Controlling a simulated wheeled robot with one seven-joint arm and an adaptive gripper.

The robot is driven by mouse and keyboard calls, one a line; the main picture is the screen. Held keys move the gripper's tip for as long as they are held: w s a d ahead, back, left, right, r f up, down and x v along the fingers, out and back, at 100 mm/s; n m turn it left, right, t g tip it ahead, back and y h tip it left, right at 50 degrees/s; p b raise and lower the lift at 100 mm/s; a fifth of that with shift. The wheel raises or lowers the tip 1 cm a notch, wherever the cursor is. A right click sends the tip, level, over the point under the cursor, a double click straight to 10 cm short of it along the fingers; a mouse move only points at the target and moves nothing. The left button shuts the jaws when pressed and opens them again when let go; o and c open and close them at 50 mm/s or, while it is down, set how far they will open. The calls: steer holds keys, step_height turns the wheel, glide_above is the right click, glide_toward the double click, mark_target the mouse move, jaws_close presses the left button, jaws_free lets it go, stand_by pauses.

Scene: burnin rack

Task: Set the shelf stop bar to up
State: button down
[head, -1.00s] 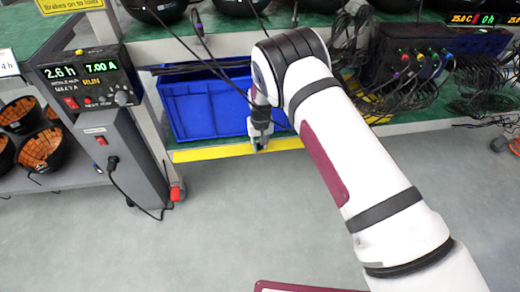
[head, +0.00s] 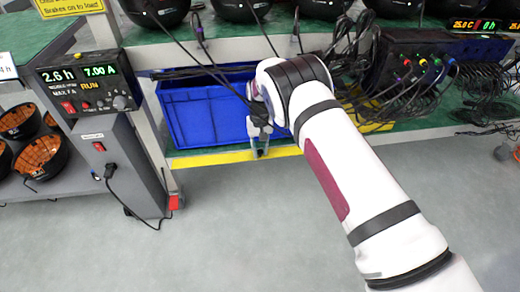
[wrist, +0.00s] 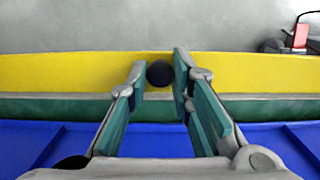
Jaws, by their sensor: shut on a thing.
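The shelf stop bar (head: 210,158) is a long yellow strip along the front edge of the lower green shelf. It lies low, with no part standing up in front of the blue bin. In the wrist view the yellow bar (wrist: 70,72) crosses the whole picture, with a dark round knob (wrist: 160,73) at its middle. My gripper (head: 260,152) reaches down to the bar in front of the bin. In the wrist view my gripper (wrist: 160,82) has its fingertips on either side of the knob, shut on it. The fingertip contact is small in the head view.
A blue bin (head: 205,112) stands on the shelf right behind the bar. A grey power unit (head: 125,160) with a cable is at the left. A black box with cables (head: 410,65) sits on the shelf at the right. The floor in front is clear.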

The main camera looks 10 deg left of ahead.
steer(key=c, duration=1.4)
jaws_free()
steer(key=shift+f, duration=0.1)
steer(key=shift+s+t+p, duration=0.2)
steer(key=shift+t+p, duration=0.1)
steer(key=shift+p, duration=0.15)
